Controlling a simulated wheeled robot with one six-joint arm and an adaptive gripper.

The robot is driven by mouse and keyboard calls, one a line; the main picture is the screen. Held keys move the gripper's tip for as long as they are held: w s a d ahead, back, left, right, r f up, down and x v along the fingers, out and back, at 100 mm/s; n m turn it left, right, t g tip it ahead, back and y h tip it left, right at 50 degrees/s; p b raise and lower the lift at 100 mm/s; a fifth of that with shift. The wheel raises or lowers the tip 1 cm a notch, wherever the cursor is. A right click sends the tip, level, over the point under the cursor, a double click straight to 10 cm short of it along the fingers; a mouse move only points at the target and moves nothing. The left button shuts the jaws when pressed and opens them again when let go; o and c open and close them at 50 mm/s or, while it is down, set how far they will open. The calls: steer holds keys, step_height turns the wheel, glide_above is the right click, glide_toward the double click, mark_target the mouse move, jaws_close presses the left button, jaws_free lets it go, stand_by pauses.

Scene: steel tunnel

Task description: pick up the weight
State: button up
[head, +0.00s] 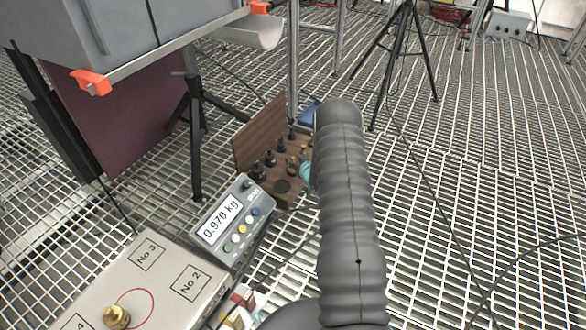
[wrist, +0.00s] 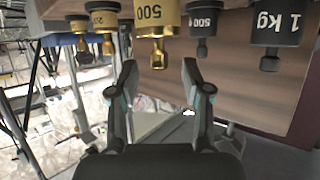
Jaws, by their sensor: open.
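Several weights stand on a wooden box (head: 290,196) in the head view, partly hidden behind my arm. The wrist view is upside down and shows them close up: a gold weight marked 500 (wrist: 149,13), a black one marked 500 (wrist: 203,20), a black 1 kg weight (wrist: 276,24) and smaller gold ones (wrist: 103,22). My gripper (wrist: 159,70) is open and empty. Its fingertips are spread on either side of the gold 500 weight's knob in the picture; I cannot tell the depth between them. Another brass weight (head: 117,317) stands on a balance platform (head: 172,262).
A display unit (head: 229,221) reading 0.970 kg stands between the platform and the box. The box's raised wooden lid (head: 260,137) stands behind the weights. Tripod legs (head: 195,150) and a grey cabinet (head: 120,35) are at the upper left. Open grating lies at right.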

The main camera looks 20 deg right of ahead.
steer(key=shift+x, duration=1.5)
steer(key=shift+r, duration=0.1)
steer(key=shift+c, duration=0.3)
jaws_close()
steer(key=shift+r, duration=0.15)
